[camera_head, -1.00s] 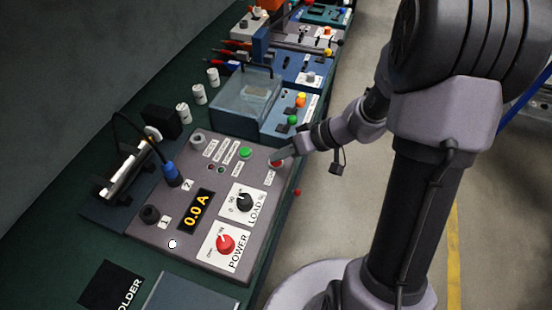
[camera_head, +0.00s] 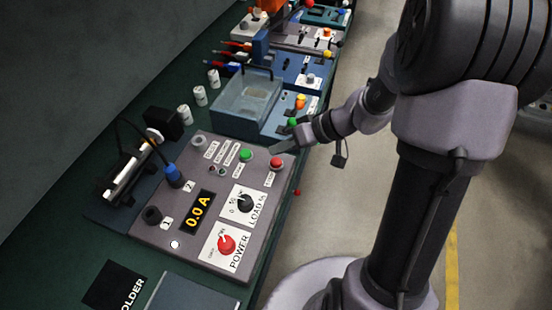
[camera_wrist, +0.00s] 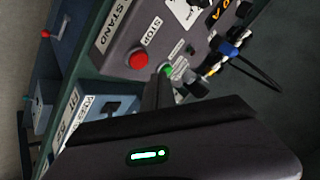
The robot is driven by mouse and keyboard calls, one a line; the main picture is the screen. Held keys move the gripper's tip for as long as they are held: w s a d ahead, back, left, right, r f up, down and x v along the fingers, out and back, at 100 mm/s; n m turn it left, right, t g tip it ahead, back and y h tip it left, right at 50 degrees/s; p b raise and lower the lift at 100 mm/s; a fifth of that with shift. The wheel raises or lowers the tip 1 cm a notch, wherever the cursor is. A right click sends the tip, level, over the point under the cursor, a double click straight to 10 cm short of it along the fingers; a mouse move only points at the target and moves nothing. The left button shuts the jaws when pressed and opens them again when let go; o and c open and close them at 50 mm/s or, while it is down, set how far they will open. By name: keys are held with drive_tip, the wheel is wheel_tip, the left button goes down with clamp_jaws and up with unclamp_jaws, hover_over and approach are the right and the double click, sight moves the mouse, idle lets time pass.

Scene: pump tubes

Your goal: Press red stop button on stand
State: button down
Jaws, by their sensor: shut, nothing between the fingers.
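The stand is a grey control panel (camera_head: 150,225) with a 0.0 A display. Its red stop button (camera_head: 276,162) is near the panel's far right corner. In the wrist view the stop button (camera_wrist: 138,59) is beside a "STOP" label and left of the fingertips. A green button (camera_head: 246,155) is left of it in the head view, and it shows partly behind the fingertips in the wrist view (camera_wrist: 168,70). My gripper (camera_head: 272,151) is shut and empty, its tips just beyond the red button in the head view, apart from it. Their height over the panel is unclear.
A red power knob (camera_head: 226,244) and a black load knob (camera_head: 244,203) are on the panel. A blue plug (camera_head: 174,174) with a black cable stands on it. A clear-walled tank (camera_head: 245,100) and a blue box with buttons are behind. The floor right of the bench is clear.

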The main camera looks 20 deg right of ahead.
sight(279, 164)
wheel_tip(279, 164, up, 3)
drive_tip(key=shift+r+p, duration=0.2)
drive_tip(key=shift+p, duration=0.5)
drive_tip(key=shift+s+a+r, duration=0.15)
drive_tip(key=shift+a+r, duration=0.05)
drive_tip(key=shift+r, duration=0.05)
drive_tip(key=s+a+r+m+h, duration=0.2)
drive_tip(key=s+r, duration=0.4)
drive_tip(key=s, duration=0.3)
drive_tip(key=s+a+r+m+t+h, duration=0.1)
drive_tip(key=s+r+m+h, duration=0.3)
drive_tip(key=s, duration=0.5)
wheel_tip(279, 164, up, 3)
drive_tip(key=shift+a+f+m, duration=0.15)
drive_tip(key=shift+a+m, duration=0.55)
